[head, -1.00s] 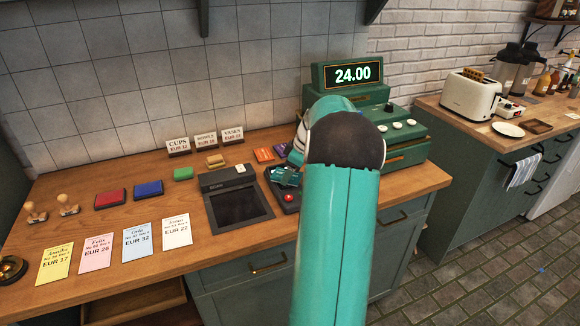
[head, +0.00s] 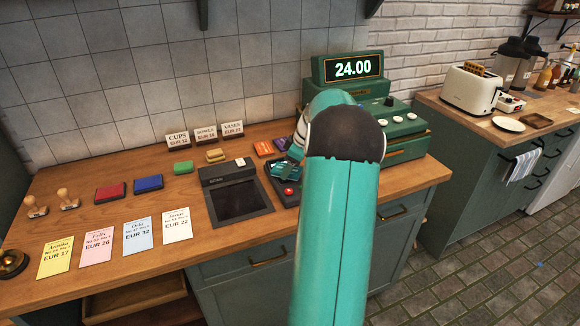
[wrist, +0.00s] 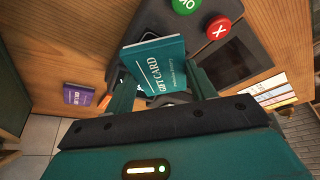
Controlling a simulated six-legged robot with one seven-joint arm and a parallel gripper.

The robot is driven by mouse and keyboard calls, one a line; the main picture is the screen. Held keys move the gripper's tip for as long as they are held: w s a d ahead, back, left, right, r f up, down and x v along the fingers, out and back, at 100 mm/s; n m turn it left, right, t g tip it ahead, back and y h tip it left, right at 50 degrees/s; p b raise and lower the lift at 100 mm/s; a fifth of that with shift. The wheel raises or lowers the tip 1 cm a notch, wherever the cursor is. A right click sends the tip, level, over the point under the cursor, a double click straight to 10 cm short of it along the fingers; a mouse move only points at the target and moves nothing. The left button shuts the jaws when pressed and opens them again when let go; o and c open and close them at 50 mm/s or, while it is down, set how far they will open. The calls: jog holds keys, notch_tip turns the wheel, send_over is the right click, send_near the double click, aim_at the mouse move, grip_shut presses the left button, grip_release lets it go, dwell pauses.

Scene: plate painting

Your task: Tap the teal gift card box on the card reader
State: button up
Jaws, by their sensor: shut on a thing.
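My gripper (wrist: 160,92) is shut on the teal gift card box (wrist: 155,66), which stands out between its two fingers with the "GIFT CARD" lettering facing the wrist camera. The card reader (wrist: 165,20) is a dark device with a green OK button and a red X button, beyond the box in the wrist view. In the head view the reader (head: 284,188) lies on the counter with its red button showing. My arm hides most of the gripper there. I cannot tell whether the box touches the reader.
A black tablet-like pad (head: 236,200) lies left of the reader. A green cash register (head: 405,145) showing 24.00 stands behind my arm. A purple box (wrist: 78,95) is at left in the wrist view. Price cards (head: 134,237) and ink pads (head: 148,185) lie farther left.

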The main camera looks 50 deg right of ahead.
jog(key=shift+r, duration=0.15)
notch_tip(320, 180, up, 10)
dwell(0.9)
jog(key=shift+s, duration=0.1)
dwell(0.5)
